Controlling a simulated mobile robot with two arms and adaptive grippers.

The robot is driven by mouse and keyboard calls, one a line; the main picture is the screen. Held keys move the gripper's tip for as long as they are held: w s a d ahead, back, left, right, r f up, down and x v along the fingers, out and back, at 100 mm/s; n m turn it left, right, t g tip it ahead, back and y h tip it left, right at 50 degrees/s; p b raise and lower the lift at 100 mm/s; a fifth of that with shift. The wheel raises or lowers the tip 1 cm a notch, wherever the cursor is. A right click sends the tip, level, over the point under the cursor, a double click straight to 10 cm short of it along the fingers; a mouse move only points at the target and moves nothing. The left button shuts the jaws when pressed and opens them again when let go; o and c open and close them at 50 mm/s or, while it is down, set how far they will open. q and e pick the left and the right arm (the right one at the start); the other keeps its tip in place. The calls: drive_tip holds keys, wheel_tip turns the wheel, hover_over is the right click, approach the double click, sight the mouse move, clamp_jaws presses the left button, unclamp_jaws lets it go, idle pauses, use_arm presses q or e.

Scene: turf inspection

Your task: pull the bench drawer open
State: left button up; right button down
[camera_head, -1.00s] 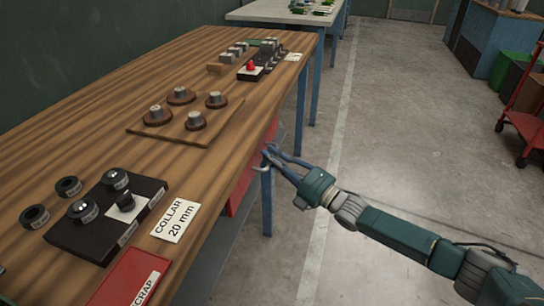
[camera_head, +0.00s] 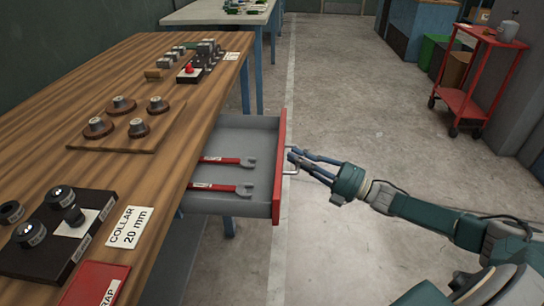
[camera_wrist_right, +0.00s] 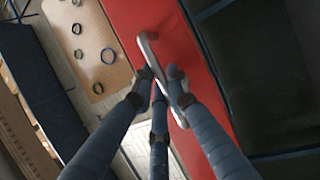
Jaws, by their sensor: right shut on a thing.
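The bench drawer (camera_head: 280,165) stands pulled out from under the wooden bench top (camera_head: 110,180). Its grey tray is open to view, with a red front panel and a pale metal handle (camera_head: 291,172). Two red wrenches (camera_head: 222,188) lie inside. My right gripper (camera_head: 295,157) is at the outer side of the front, its fingers shut on the handle. In the right wrist view the fingertips (camera_wrist_right: 165,75) close around the handle bar (camera_wrist_right: 148,45) beside the red front (camera_wrist_right: 195,60). My left gripper is not in view.
On the bench are a wooden board with several round parts (camera_head: 98,128), a dark block with collars (camera_head: 60,235), a collar label (camera_head: 130,228) and a red scrap tray (camera_head: 95,285). A red cart (camera_head: 470,100) stands at the right. The floor between is clear.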

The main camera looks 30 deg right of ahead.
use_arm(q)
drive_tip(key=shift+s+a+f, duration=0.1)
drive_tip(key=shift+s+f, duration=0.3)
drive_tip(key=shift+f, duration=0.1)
use_arm(e)
drive_tip(key=s+d, duration=0.3)
drive_tip(key=d, duration=0.2)
drive_tip(key=shift+s+d+f, duration=0.15)
drive_tip(key=shift+s+f, duration=0.05)
drive_tip(key=shift+s, duration=0.2)
drive_tip(key=c, duration=1.7)
unclamp_jaws()
drive_tip(key=shift+c, duration=0.2)
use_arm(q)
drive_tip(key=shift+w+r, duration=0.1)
use_arm(e)
drive_tip(key=shift+o, duration=0.3)
drive_tip(key=v, duration=1.2)
